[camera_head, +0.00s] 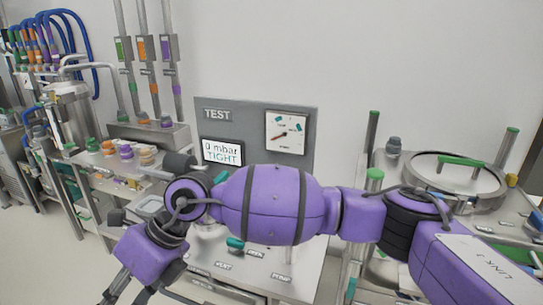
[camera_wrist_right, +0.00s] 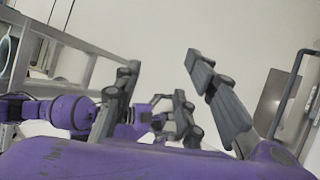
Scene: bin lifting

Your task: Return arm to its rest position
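My purple right arm comes in from the right in the head view and stretches left across the test bench. Its right gripper (camera_head: 125,294) hangs at the lower left, pointing down, with its fingertips close to or past the bottom edge. The right wrist view shows the dark fingers of this gripper (camera_wrist_right: 160,72) spread apart with nothing held between them. My left gripper is not seen in the head view. Purple arm parts show at the left of the right wrist view, but I cannot tell a left gripper there.
A grey test panel (camera_head: 255,119) with a display reading "0 mbar TIGHT" and a dial stands behind the arm. A round-lidded vessel (camera_head: 453,160) is at the right. Floor (camera_head: 50,255) is clear at lower left.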

